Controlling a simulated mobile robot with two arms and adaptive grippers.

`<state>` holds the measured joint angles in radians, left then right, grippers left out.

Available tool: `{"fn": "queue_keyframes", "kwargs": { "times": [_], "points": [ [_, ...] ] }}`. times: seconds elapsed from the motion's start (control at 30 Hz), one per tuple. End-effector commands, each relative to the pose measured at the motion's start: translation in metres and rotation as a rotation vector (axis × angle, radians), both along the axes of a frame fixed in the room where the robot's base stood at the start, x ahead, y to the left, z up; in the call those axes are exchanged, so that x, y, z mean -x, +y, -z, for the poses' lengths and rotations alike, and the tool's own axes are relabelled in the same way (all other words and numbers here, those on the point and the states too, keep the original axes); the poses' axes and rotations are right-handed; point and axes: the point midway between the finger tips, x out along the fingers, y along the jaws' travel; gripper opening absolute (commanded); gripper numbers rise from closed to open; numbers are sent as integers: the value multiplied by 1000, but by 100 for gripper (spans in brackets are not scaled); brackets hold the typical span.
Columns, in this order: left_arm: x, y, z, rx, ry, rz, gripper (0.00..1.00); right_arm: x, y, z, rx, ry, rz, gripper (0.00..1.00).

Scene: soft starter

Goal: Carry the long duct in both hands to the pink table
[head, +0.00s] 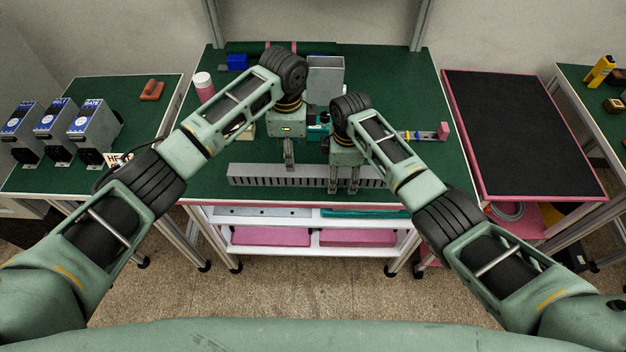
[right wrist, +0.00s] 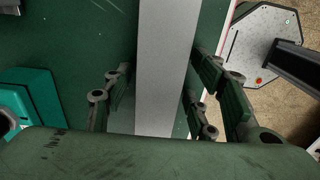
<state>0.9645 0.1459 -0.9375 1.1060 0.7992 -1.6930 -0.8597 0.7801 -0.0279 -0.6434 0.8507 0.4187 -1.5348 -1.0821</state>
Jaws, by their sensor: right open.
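The long duct (head: 255,174) is a grey slotted bar lying along the front of the green-topped table. In the right wrist view the duct (right wrist: 164,60) runs between the fingers of my right gripper (right wrist: 155,105), which is open around it with gaps on both sides. In the head view my right gripper (head: 343,180) is at the duct's middle-right part. My left gripper (head: 289,160) points down at the duct left of its middle; its opening and any contact are unclear. The pink table (head: 475,165), pink-edged with a black top, stands at right.
The black top (head: 522,130) of the pink table looks clear. Behind the duct are a grey box (head: 325,75), a blue block (head: 237,62) and a white-capped pink bottle (head: 204,86). Blue-labelled units (head: 95,125) stand on the left table. A yellow tool (head: 599,71) lies far right.

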Motion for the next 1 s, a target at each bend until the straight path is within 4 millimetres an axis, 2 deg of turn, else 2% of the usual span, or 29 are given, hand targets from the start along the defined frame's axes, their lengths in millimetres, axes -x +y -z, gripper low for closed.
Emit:
{"fn": "queue_keyframes", "kwargs": {
  "times": [0.1, 0.27, 0.37, 0.7, 0.83, 1.0],
  "points": [
    [0, 0, -14, 0, -1, 0, 53, 0, 0, 0, 0, 0, 0, 53],
    [0, 1, -21, -1, 1, -1, 53, -1, 0, -5, -1, -1, 0, 53],
    [0, 1, -22, -1, 1, -1, 53, -1, 1, -18, -2, -3, 0, 53],
    [0, 0, -21, -1, 1, -1, 53, -1, 0, -89, -1, -4, 0, 53],
    [0, 0, -21, -1, 1, -1, 53, -1, 0, -107, -1, -2, 0, 53],
    [0, 0, -21, -1, 1, 0, 53, -1, 0, -119, 0, 0, 0, 53]
  ]
}}
